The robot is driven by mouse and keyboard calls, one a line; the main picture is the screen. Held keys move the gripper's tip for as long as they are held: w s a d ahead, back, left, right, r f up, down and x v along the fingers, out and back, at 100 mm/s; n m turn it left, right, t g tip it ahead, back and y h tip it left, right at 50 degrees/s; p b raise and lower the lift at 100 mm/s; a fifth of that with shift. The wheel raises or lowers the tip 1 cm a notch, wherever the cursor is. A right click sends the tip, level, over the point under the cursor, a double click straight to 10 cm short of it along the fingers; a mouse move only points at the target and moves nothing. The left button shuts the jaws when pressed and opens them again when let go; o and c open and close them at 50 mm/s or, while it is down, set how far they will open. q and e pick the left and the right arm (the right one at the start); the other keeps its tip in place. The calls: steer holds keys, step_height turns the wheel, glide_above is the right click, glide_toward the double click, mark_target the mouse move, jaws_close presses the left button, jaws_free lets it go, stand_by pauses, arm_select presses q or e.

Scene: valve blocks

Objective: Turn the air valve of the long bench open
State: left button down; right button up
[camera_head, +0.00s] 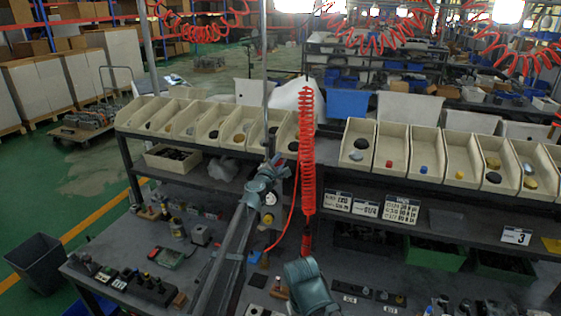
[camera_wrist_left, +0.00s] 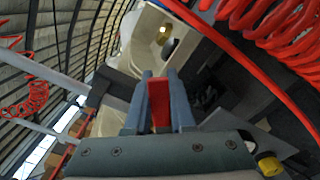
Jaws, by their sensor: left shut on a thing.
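My left gripper (camera_head: 272,168) is at the upright pole of the long bench, just left of the hanging red coiled hose (camera_head: 307,150). In the left wrist view the gripper (camera_wrist_left: 160,84) is shut on a red piece (camera_wrist_left: 159,105), which looks like the handle of the air valve. The fingers lie along both sides of it. The valve body and the angle of the handle are mostly hidden by my gripper.
Beige bins (camera_head: 228,125) stand in a row behind the gripper. A yellow knob (camera_wrist_left: 268,164) is close to the gripper in the wrist view. Red coiled hose (camera_wrist_left: 285,30) hangs near it. The bench top (camera_head: 345,268) below carries several small parts.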

stand_by(0.3)
arm_select(q)
steer(key=c, duration=0.8)
jaws_free()
steer(key=shift+o, duration=0.2)
steer(key=shift+s+a, duration=0.1)
steer(key=v, duration=1.3)
steer(key=shift+s, duration=0.3)
steer(key=shift+a, duration=0.1)
